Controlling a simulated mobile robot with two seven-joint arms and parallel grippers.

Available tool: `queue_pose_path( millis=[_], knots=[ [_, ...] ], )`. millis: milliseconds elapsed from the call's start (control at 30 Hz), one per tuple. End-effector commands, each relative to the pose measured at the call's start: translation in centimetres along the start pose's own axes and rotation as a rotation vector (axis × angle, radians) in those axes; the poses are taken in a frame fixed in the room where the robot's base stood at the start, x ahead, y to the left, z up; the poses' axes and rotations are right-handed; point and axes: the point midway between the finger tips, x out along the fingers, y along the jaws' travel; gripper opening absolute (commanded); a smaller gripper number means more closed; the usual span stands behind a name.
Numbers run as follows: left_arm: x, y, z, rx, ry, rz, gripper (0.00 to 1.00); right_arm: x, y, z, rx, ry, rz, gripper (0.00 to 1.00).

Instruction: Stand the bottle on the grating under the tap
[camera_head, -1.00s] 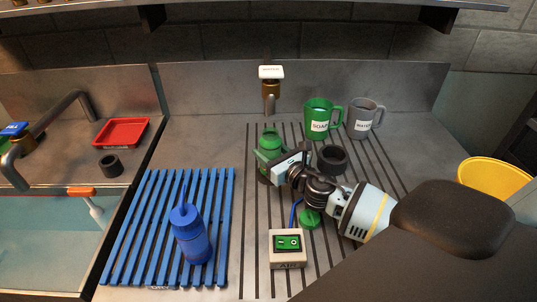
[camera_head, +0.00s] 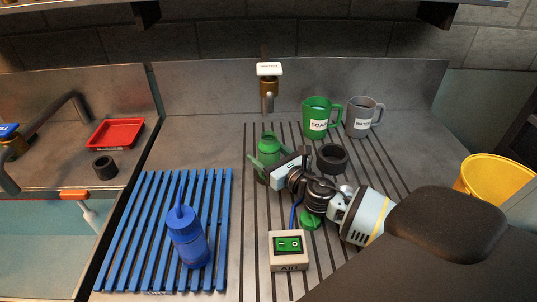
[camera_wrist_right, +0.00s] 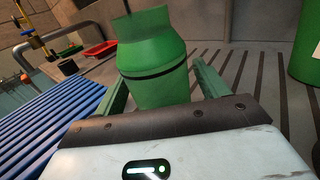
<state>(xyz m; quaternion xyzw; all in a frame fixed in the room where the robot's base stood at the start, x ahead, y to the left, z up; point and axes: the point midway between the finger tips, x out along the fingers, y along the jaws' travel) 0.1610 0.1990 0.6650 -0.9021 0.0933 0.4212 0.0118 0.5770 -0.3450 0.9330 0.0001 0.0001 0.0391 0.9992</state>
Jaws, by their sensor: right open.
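The green bottle (camera_head: 268,143) stands upright on the slotted steel grating (camera_head: 250,218), below and in front of the brass tap (camera_head: 269,88) in the head view. Its black band shows in the right wrist view (camera_wrist_right: 155,85). My right gripper (camera_head: 270,163) is open around the bottle's body. In the right wrist view its green fingers (camera_wrist_right: 162,88) stand on either side of the bottle with narrow gaps. The bottle's base is partly hidden by the gripper. My left gripper is not in view.
A green mug (camera_head: 316,120), a grey mug (camera_head: 359,120) and a black ring (camera_head: 332,158) stand right of the bottle. A blue bottle (camera_head: 190,245) is on a blue slatted rack (camera_head: 127,240). A switch box (camera_head: 289,252) stands in front. A yellow bucket (camera_head: 490,180) is at right.

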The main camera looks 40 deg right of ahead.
Motion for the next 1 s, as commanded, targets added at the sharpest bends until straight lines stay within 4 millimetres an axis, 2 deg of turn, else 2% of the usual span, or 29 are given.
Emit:
queue_pose_path(
  millis=[133,233,700,1000],
  knots=[
    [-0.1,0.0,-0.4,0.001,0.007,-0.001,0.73,-0.1,0.0,0.5,0.000,-0.001,0.000,0.73],
    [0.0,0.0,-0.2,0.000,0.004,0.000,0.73,-1.1,0.0,0.2,-0.001,0.002,0.001,0.73],
    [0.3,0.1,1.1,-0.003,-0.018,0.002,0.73,-8.3,0.0,0.0,0.000,0.005,0.000,0.73],
    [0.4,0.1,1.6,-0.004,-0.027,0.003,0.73,-11.3,0.0,0.1,-0.001,0.003,0.000,0.73]
  ],
)
